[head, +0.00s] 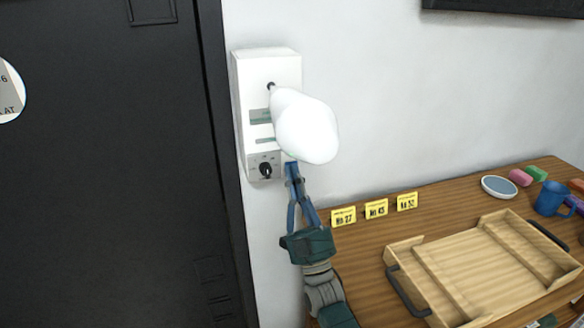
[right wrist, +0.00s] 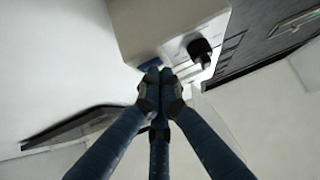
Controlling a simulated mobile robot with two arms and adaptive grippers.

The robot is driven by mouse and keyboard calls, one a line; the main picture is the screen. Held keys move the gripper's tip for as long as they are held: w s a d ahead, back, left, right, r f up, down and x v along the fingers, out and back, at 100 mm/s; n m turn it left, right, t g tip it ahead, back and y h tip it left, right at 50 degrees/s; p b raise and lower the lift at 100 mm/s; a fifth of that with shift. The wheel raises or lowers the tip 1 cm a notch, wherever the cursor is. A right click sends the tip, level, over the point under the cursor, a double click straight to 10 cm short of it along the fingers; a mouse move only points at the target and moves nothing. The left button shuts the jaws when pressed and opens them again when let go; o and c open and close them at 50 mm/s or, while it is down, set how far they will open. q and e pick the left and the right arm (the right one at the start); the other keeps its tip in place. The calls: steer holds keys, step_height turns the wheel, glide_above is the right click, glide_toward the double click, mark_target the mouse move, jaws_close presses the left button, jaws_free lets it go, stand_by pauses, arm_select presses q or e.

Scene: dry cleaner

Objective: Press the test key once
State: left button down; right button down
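A white box (head: 250,90) is fixed to the wall beside the dark door. It carries green label strips and, at its lower front, a black knob (head: 265,170). In the right wrist view, the knob (right wrist: 199,48) sits beside a small blue patch (right wrist: 149,66) on the box, which may be the test key; I cannot read any marking. My right gripper (head: 291,168) is at the box's lower right corner, its blue fingers pointing up. In the wrist view the fingertips (right wrist: 160,73) are together and empty, close to the blue patch; contact cannot be told. My left gripper is out of view.
A large white rounded body (head: 306,128) juts from the box above my right gripper. Below right, a wooden table (head: 370,246) holds a tray (head: 490,265), yellow number tags (head: 376,209), a plate (head: 499,187) and a blue mug (head: 550,198).

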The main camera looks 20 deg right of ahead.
steer(key=shift+s, duration=0.15)
steer(key=shift+s+p, duration=0.35)
steer(key=shift+s, duration=0.25)
steer(key=s+p, duration=0.2)
steer(key=s, duration=0.3)
steer(key=shift+d, duration=0.1)
stand_by(0.3)
steer(key=shift+f, duration=0.1)
stand_by(0.7)
